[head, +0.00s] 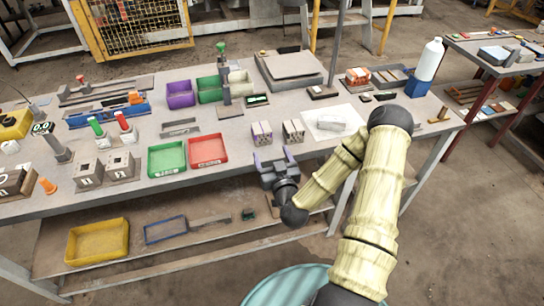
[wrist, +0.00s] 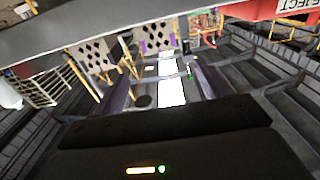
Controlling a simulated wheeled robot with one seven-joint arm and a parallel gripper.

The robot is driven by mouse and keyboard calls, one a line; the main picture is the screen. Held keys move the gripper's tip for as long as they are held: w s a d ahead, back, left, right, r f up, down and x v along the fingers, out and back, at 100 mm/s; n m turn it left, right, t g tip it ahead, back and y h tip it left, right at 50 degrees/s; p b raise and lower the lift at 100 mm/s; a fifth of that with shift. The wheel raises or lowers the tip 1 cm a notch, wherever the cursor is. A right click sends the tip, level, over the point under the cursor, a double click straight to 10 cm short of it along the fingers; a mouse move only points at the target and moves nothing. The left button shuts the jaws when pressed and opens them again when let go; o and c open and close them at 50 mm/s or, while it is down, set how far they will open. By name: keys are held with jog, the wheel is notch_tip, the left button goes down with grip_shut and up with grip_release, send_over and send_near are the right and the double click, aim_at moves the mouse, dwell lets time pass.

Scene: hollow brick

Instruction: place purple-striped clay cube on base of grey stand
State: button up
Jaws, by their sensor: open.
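Two pale hollow clay cubes stand side by side at the table's front edge in the head view. The left cube (head: 262,133) seems to be the purple-striped one; its mate (head: 293,131) has darker marks. In the wrist view the purple-marked cube (wrist: 156,36) is at top centre, with the other cube (wrist: 95,54) to its left. My gripper (head: 274,157) is open and empty, just in front of the cubes and apart from them. A grey post with a green knob (head: 223,75) stands behind; I cannot tell whether it is the grey stand.
A red tray (head: 208,151) and a green tray (head: 167,158) lie left of the cubes. A white sheet (head: 325,126) lies right of them. A low grey bracket (head: 180,128) stands behind the trays. Purple (head: 180,94) and green bins are farther back. Bare tabletop lies behind the cubes.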

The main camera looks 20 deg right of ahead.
dwell(0.3)
jog(key=s+a+f+n+g+y, duration=0.2)
jog(key=a+n+g+y, duration=0.25)
jog(key=a+g, duration=0.2)
jog(key=s+d+r+m+g+h, duration=0.2)
jog(key=s+r+g, duration=0.2)
jog(key=s, duration=0.4)
jog(key=s+d+r+m+g+h, duration=0.2)
jog(key=s+r+g, duration=0.3)
jog(key=s, duration=0.4)
jog(key=shift+v, duration=0.9)
